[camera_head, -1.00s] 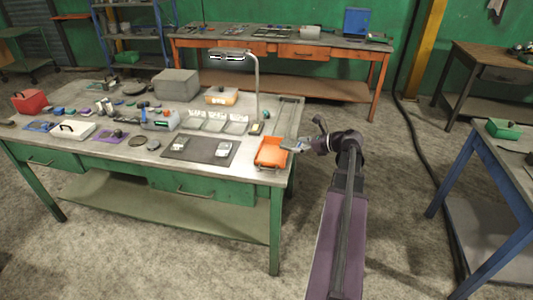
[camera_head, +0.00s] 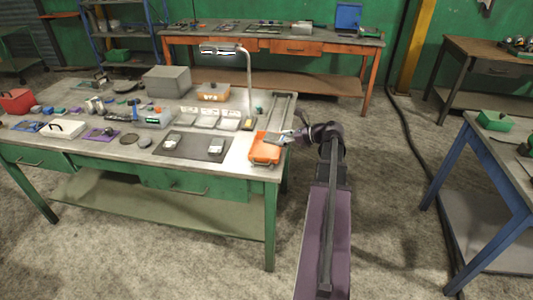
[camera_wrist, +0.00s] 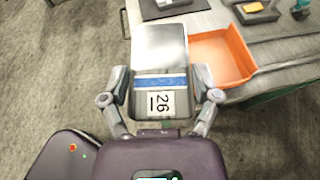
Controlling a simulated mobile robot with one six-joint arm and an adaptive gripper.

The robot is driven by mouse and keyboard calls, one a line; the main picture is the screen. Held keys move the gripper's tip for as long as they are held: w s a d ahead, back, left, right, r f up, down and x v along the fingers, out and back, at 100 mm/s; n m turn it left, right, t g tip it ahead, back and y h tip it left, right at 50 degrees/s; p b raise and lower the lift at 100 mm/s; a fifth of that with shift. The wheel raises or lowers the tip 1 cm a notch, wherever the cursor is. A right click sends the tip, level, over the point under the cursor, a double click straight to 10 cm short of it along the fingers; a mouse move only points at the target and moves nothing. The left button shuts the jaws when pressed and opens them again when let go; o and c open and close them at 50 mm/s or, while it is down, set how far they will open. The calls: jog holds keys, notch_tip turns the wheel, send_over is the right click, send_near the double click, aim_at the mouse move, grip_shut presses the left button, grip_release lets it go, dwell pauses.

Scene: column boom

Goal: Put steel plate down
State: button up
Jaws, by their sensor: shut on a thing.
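My gripper (camera_wrist: 161,82) is shut on the steel plate (camera_wrist: 160,45), with one finger at each side edge in the wrist view. The plate is a flat grey rectangle with a blue stripe and a white label reading 26. Beside it on the right is the orange tray (camera_wrist: 221,58), partly hidden by the plate and a finger. In the head view, my gripper (camera_head: 290,137) is at the right edge of the near workbench, by the orange tray (camera_head: 265,150). The plate is too small there to make out clearly.
The near workbench (camera_head: 232,160) carries a dark mat (camera_head: 190,146), a lamp (camera_head: 248,80), white trays (camera_head: 207,121) and many small parts. A blue-legged table (camera_head: 490,160) stands at the right. Open floor lies between them.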

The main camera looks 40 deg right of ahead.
jog(key=w+a+f+b, duration=0.2)
jog(key=w+a, duration=0.1)
jog(key=w, duration=0.2)
jog(key=w+a+f+n+g+y+b, duration=0.1)
jog(key=w+a+f+b, duration=0.2)
jog(key=w, duration=0.3)
jog(key=w+a+f+n+y+b, duration=0.1)
jog(key=w+a+f+b, duration=0.1)
jog(key=w+a, duration=0.2)
jog(key=shift+w+a+f, duration=0.15)
jog(key=shift+w+f, duration=0.05)
jog(key=shift+w, duration=0.35)
jog(key=shift+w+a+f, duration=0.15)
jog(key=shift+w+f, duration=0.05)
jog(key=shift+w, duration=0.35)
jog(key=shift+w+a+g+y, duration=0.3)
jog(key=shift+d, duration=0.15)
jog(key=b, duration=0.2)
send_over(259, 150)
jog(key=s+d, duration=0.3)
jog(key=shift+s+d+f, duration=0.15)
jog(key=shift+s+f, duration=0.05)
jog(key=shift+f, duration=0.6)
jog(key=shift+f, duration=0.1)
jog(key=shift+f+b, duration=1.65)
jog(key=shift+b, duration=0.05)
jog(key=shift+f, duration=0.15)
jog(key=o, duration=1.1)
